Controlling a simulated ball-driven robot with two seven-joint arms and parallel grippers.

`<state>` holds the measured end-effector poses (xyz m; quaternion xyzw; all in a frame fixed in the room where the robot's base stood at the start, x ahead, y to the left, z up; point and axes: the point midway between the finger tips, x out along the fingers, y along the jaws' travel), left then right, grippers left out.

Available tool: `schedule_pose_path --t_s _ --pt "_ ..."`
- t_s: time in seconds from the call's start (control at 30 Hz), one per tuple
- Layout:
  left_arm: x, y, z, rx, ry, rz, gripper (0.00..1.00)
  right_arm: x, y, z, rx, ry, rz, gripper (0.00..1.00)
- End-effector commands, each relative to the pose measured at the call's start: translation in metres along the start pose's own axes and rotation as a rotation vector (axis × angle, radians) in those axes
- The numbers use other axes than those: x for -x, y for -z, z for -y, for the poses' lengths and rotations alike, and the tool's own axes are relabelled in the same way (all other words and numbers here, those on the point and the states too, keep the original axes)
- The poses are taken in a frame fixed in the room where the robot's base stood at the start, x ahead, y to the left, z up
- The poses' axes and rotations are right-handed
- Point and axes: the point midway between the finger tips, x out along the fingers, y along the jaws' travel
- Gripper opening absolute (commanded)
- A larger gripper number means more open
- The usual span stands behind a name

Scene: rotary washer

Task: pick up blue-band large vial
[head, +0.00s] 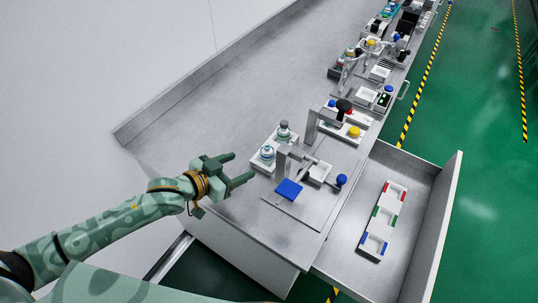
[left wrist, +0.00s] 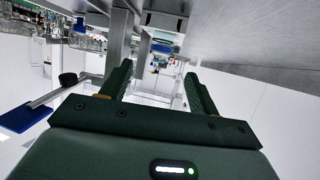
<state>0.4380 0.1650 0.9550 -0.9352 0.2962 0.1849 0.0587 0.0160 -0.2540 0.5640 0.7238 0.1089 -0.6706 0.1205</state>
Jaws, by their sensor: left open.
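Two clear vials stand upright on a white tray (head: 254,165) near the left edge of the bench. The nearer vial (head: 267,153) shows a bluish tint. The farther vial (head: 284,131) has a dark grey top. Their bands are too small to tell which is blue. My left gripper (head: 242,167) is open and empty, just left of the tray, fingers pointing towards the vials, apart from them. Its two fingers also show in the left wrist view (left wrist: 158,85), with nothing between them. My right gripper is not in view.
A grey post fixture with a blue plate (head: 288,190) and a blue knob (head: 341,180) stands right of the vials. More fixtures line the bench behind. The bench's left part is clear.

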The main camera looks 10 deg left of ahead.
Motion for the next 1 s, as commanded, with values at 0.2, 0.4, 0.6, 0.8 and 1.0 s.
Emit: schedule_pose_path --t_s 0.2,0.4,0.6,0.8,1.0 --pt "-0.042 -0.001 0.000 0.002 0.000 -0.001 0.61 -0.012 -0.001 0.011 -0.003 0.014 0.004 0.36" --pt "-0.059 -0.002 0.001 0.001 0.000 0.000 0.61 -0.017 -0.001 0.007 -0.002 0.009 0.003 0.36" --pt "-0.091 -0.005 0.003 0.001 0.000 0.000 0.61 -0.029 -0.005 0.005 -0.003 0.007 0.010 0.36" --pt "-0.100 -0.003 0.003 0.000 0.000 0.001 0.61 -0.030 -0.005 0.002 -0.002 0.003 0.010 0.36" --pt "-0.100 -0.003 0.003 0.000 0.000 0.000 0.41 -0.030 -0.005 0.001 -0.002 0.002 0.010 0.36"
